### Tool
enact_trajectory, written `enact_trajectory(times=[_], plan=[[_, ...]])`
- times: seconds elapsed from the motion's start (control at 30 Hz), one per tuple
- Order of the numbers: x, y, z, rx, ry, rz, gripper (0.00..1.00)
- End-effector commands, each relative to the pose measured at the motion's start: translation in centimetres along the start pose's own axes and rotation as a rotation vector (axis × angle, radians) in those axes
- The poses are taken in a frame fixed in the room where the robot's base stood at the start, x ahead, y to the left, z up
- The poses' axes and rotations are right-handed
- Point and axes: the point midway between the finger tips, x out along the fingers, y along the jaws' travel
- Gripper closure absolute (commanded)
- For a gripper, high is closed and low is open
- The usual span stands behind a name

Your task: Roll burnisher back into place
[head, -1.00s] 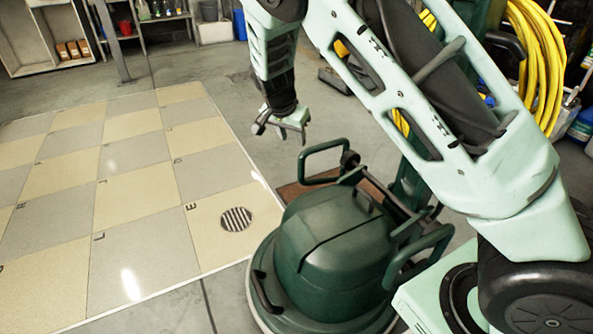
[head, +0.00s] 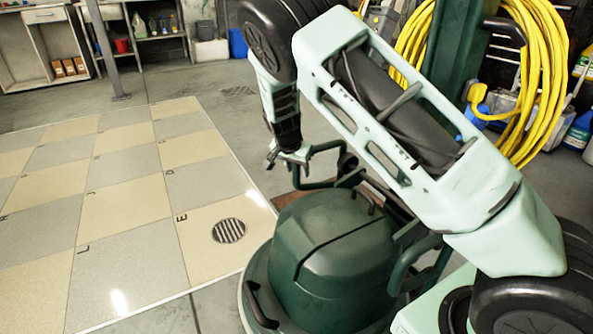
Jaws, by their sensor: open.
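The burnisher (head: 335,248) is a dark green domed floor machine with a round skirt, standing on the floor in the lower middle. Tube handles rise from its back and right side. My gripper (head: 287,160) is open and empty. It hangs in front of the left end of the far tube handle (head: 322,182) in the picture, and I cannot tell whether it touches it. My arm hides part of the machine's right side and column.
The checkered tile floor (head: 130,200) lies to the left, with a round drain grate (head: 228,230) near the burnisher. A brown mat (head: 290,199) lies behind the machine. Shelves (head: 160,25) stand at the back.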

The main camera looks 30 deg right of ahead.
Motion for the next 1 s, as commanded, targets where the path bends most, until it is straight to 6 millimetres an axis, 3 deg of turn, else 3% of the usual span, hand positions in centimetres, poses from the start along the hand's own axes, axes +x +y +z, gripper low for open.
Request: enact_trajectory(times=[0.17, 0.3, 0.33, 0.67, 1.0], plan=[[0.0, 0.0, 0.0, 0.000, 0.000, 0.000, 0.57], [-0.1, 0.0, 0.0, 0.000, 0.000, 0.000, 0.96], [-0.1, 0.0, 0.0, 0.000, 0.000, 0.000, 1.00], [0.2, 0.6, -0.9, 0.001, 0.000, 0.001, 1.00], [2.3, 4.9, -6.7, 0.008, 0.007, 0.008, 1.00]])
